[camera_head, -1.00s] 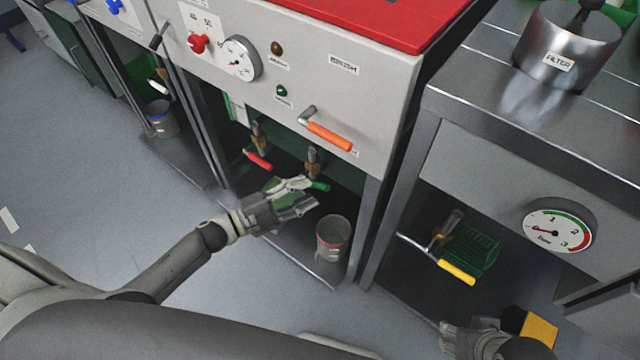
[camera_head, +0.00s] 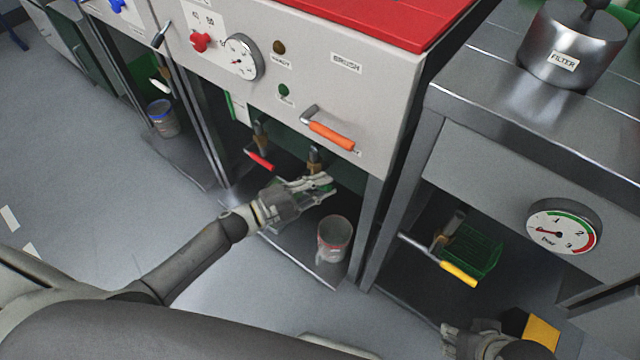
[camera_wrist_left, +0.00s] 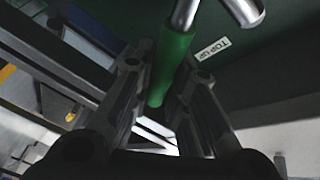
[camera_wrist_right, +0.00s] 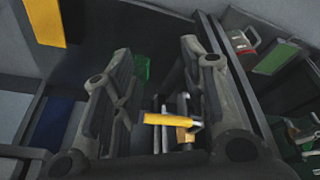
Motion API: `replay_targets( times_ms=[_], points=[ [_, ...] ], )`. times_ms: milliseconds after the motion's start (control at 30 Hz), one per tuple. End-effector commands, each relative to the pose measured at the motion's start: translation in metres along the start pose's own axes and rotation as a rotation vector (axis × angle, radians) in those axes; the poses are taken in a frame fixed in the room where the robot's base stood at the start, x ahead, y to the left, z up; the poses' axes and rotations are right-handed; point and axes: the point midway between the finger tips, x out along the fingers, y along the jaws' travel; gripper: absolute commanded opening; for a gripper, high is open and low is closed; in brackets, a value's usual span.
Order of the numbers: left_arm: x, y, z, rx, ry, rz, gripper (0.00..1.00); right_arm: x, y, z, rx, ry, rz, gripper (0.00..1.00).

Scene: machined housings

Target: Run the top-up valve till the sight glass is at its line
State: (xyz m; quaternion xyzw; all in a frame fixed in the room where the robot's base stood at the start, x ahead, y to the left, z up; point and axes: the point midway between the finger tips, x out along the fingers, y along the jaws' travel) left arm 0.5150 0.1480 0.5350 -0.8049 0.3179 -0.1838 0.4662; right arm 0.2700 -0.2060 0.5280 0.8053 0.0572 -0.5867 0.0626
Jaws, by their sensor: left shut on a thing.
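The top-up valve's green handle (camera_wrist_left: 172,65) is between the fingers of my left gripper (camera_wrist_left: 165,110), beside a "TOP UP" label (camera_wrist_left: 212,49) in the left wrist view. In the head view my left gripper (camera_head: 325,184) is shut on this handle under the brush machine, hiding most of it. The brass valve body (camera_head: 315,158) shows just behind. My right gripper (camera_head: 452,338) is at the bottom right; in the right wrist view (camera_wrist_right: 160,95) its fingers are apart and empty. I cannot make out a sight glass for certain.
A red-handled valve (camera_head: 259,160) is left of my left gripper, and a tin (camera_head: 334,240) stands below it. An orange lever (camera_head: 330,135) juts from the front panel above. A yellow-handled valve (camera_head: 458,274) and green basket (camera_head: 475,250) are under the right bench, near a bar gauge (camera_head: 562,229).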

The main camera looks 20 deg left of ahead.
Motion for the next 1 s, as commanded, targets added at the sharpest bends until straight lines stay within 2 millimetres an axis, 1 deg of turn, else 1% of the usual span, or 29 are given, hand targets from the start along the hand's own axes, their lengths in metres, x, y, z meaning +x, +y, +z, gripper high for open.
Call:
replay_targets(
  times_ms=[267, 467, 867, 900, 1000],
  points=[
    [0.0, 0.0, 0.0, 0.002, 0.0, 0.001, 0.0, 0.0, 0.0, 0.0, 0.0, 0.0, 0.0, 0.4],
    [0.001, 0.003, 0.0, 0.045, -0.01, 0.018, 0.0, -0.004, 0.0, -0.001, 0.0, 0.0, 0.0, 0.4],
    [0.003, 0.021, 0.004, 0.278, -0.06, 0.103, 0.0, -0.016, 0.001, -0.005, 0.0, 0.002, 0.0, 0.4],
    [0.003, 0.022, 0.005, 0.302, -0.064, 0.112, 0.0, -0.014, 0.001, -0.006, 0.0, 0.005, 0.0, 0.4],
    [0.003, 0.027, 0.007, 0.354, -0.076, 0.131, 0.0, 0.001, 0.001, -0.006, 0.001, -0.006, -0.001, 0.4]
  ],
)
